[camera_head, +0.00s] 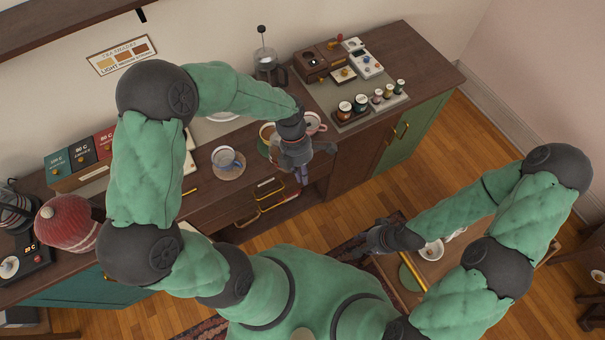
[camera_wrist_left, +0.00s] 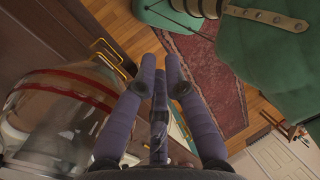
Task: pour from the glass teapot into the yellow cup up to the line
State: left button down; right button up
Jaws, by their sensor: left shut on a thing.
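The glass teapot (camera_wrist_left: 50,115) fills the left of the left wrist view, clear with a red band. My left gripper (camera_wrist_left: 160,85) is shut on its handle, which shows between the fingers. In the head view my left gripper (camera_head: 303,172) is over the front edge of the counter and hides most of the teapot. A tan-rimmed round shape (camera_head: 267,131) shows just left of the gripper; I cannot tell whether it is the yellow cup. The line and the liquid level are not visible. My right gripper (camera_head: 385,238) is by a low table at the lower right; its fingers are unclear.
A blue-grey cup (camera_head: 225,157) on a saucer stands left of the gripper. A pinkish cup (camera_head: 314,122) is close on its right. A French press (camera_head: 267,68) and a tray of jars (camera_head: 350,113) stand farther back.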

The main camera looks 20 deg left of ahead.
pick_arm(q)
jog(key=shift+w+a+r+h+p, duration=0.15)
jog(key=shift+r+h+p, duration=0.2)
jog(key=shift+r, duration=0.55)
pick_arm(e)
jog(key=shift+r, duration=0.4)
pick_arm(q)
jog(key=shift+g, duration=0.3)
notch_tip(320, 180, down, 6)
jog(key=t+y+b, duration=0.1)
jog(key=b, duration=0.1)
jog(key=t+y+b, duration=0.1)
jog(key=b, duration=0.2)
jog(key=shift+r+y, duration=0.2)
jog(key=shift+y, duration=0.05)
pick_arm(e)
notch_tip(320, 180, down, 5)
jog(key=shift+f, duration=0.2)
